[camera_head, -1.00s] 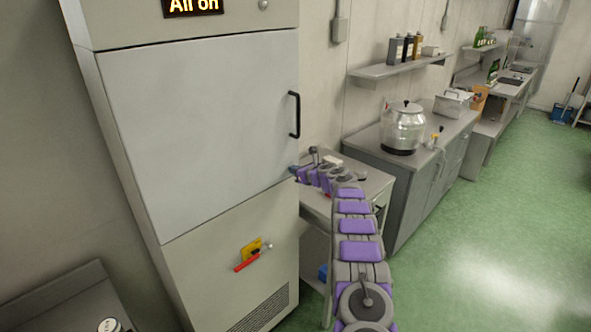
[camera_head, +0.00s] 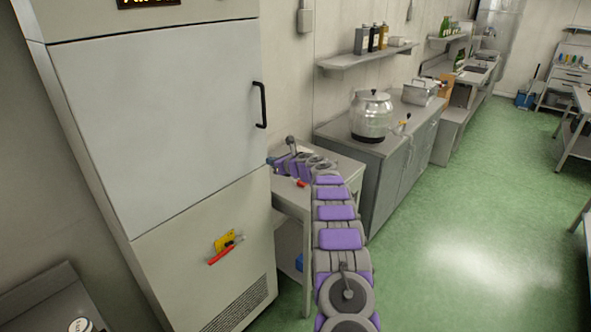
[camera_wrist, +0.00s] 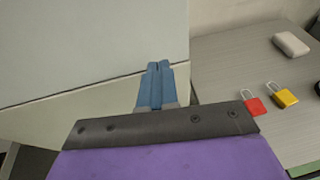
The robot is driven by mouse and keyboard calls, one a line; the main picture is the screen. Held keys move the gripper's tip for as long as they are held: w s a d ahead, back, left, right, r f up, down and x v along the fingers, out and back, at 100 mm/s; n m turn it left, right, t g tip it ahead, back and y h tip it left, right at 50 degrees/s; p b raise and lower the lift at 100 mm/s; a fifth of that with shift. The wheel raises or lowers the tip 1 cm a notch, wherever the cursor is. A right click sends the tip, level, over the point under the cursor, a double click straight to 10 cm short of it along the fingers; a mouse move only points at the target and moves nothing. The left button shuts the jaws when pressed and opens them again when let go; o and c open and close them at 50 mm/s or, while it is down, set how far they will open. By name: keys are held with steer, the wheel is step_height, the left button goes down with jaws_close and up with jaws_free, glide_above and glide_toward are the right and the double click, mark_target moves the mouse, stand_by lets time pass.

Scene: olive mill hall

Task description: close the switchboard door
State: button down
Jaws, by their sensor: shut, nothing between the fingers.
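The switchboard is a tall pale cabinet (camera_head: 165,270) at the left of the head view. Its grey upper door (camera_head: 160,110) lies against the front and looks flush; I cannot tell if it is latched. A black bar handle (camera_head: 261,105) is at the door's right edge. My gripper (camera_head: 270,160) is at the door's lower right corner. In the wrist view my gripper (camera_wrist: 158,66) has its blue fingers shut and empty, in front of the door's lower edge (camera_wrist: 70,91). Contact with the door cannot be told.
A grey side table (camera_head: 347,166) stands right of the cabinet. In the wrist view it bears a red padlock (camera_wrist: 257,107), a yellow padlock (camera_wrist: 283,97) and a pale block (camera_wrist: 291,44). A yellow and red switch (camera_head: 226,243) projects below the door. Green floor (camera_head: 470,220) is clear at right.

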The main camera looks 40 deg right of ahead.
steer(key=d+f+v, duration=0.1)
steer(key=v, duration=0.7)
steer(key=shift+s+d+r+b, duration=0.2)
steer(key=shift+s+b, duration=0.2)
steer(key=shift+s, duration=0.15)
